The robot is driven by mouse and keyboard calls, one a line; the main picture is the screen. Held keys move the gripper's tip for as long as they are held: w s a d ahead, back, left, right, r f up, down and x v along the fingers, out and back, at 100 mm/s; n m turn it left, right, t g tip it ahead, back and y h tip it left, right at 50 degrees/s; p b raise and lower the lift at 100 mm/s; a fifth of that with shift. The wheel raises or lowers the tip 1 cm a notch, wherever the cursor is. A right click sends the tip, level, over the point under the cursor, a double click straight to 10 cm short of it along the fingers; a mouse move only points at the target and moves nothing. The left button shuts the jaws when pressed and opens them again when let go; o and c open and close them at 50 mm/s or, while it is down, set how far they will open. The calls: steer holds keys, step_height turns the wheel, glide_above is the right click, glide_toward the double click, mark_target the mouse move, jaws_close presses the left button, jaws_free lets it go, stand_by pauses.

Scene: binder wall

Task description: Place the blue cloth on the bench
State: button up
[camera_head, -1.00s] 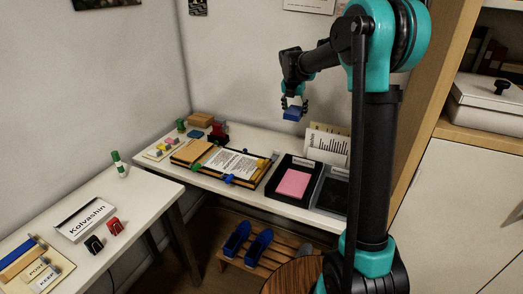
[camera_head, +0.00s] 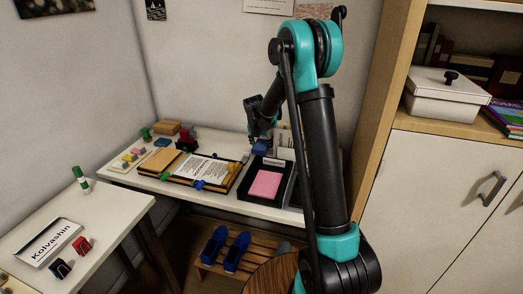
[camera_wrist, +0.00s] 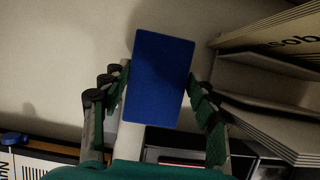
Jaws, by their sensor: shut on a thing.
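My gripper (camera_head: 263,132) is shut on the blue cloth (camera_head: 260,147), a flat blue rectangle that looks stiff or folded. In the wrist view the cloth (camera_wrist: 162,78) sits between the two fingers (camera_wrist: 160,95). In the head view it is in front of the back wall, near the card holder behind the black tray; its exact height over the white-topped table (camera_head: 135,178) is hard to tell. A low slatted wooden bench (camera_head: 263,257) stands under the table with a pair of blue shoes (camera_head: 228,250) on it.
On the table are a black tray (camera_head: 247,187) with a pink pad (camera_head: 265,184), an open binder (camera_head: 208,170), and small coloured items at the left. Upright cards (camera_wrist: 270,40) stand close to the right finger. A tall cabinet (camera_head: 440,190) is at the right.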

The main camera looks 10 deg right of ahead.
step_height(320, 180, down, 3)
steer(key=o, duration=0.8)
steer(key=shift+o, duration=0.2)
steer(key=shift+r, duration=0.15)
